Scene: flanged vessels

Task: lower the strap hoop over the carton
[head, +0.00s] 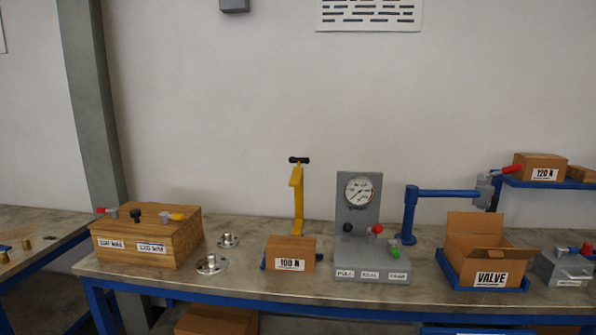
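A small closed brown carton labelled "100 N" (300,246) sits on the workbench in front of a yellow upright post (297,205) with a black crossbar on top. An open carton labelled "VALVE" (484,267) sits in a blue tray (447,264) at the right, its flaps raised. Another closed carton labelled "120 N" (532,163) is on a raised blue shelf at the far right. I cannot make out a strap hoop for certain. Neither of my grippers is in view.
A grey gauge stand (345,207) stands mid-bench beside a blue swing arm (447,192). A wooden box (180,242) with knobs is at the left, with metal flanges (211,264) next to it. The workbench (238,280) has some clear front edge.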

